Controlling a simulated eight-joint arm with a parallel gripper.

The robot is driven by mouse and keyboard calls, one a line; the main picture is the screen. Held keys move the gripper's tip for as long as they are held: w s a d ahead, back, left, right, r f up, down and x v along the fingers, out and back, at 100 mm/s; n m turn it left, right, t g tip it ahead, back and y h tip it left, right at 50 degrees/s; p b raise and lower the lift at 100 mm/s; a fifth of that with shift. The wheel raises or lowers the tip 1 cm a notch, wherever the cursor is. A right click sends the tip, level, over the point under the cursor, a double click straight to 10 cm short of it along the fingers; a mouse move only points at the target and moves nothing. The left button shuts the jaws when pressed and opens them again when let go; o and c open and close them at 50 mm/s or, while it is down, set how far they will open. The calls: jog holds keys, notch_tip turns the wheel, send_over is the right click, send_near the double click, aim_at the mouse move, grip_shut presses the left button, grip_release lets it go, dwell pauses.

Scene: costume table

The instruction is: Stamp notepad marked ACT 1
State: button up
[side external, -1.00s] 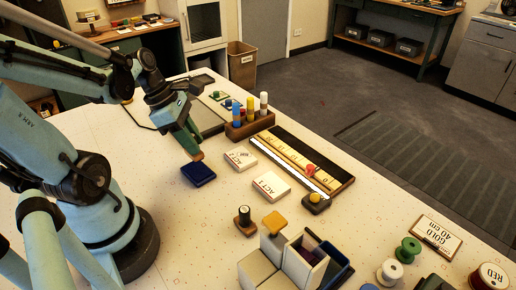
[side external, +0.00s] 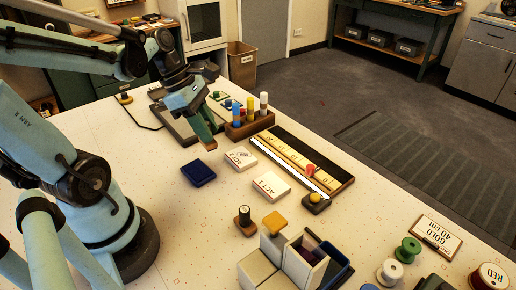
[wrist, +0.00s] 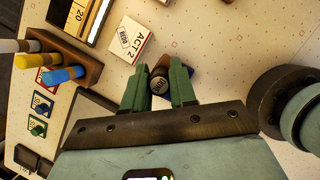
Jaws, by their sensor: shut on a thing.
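The white notepad marked ACT 1 (side external: 270,187) lies flat on the table, its top blank beside the lettering as far as I can tell. My gripper (side external: 209,140) is shut on a stamp with a round dark knob (wrist: 159,82); its wooden base shows partly between the fingers in the wrist view. It holds the stamp above the table, behind the dark blue ink pad (side external: 198,173). The notepad marked ACT 2 (side external: 240,158) lies between the ink pad and the wooden rack; it also shows in the wrist view (wrist: 128,42) with a small printed mark. The stamp's underside is hidden.
A wooden rack (side external: 250,124) with upright coloured markers stands behind the notepads. A long ruler tray (side external: 300,160) lies to their right. The table left of ACT 1 is clear.

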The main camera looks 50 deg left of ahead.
jog(key=w+d+f+m+g+h, duration=0.1)
jog(key=w+d+m+g, duration=0.1)
jog(key=w+d+m, duration=0.75)
jog(key=shift+d+f+n, duration=0.4)
jog(key=shift+d+f, duration=0.2)
jog(key=shift+f, duration=0.35)
jog(key=shift+d+f+n, duration=0.45)
jog(key=shift+d+f, duration=0.15)
jog(key=shift+f, duration=0.3)
jog(key=shift+d+f+n, duration=0.4)
jog(key=shift+d+f, duration=0.2)
jog(key=shift+f, duration=0.35)
jog(key=shift+f, duration=0.6)
notch_tip(320, 180, up, 7)
dwell(0.7)
dwell(0.7)
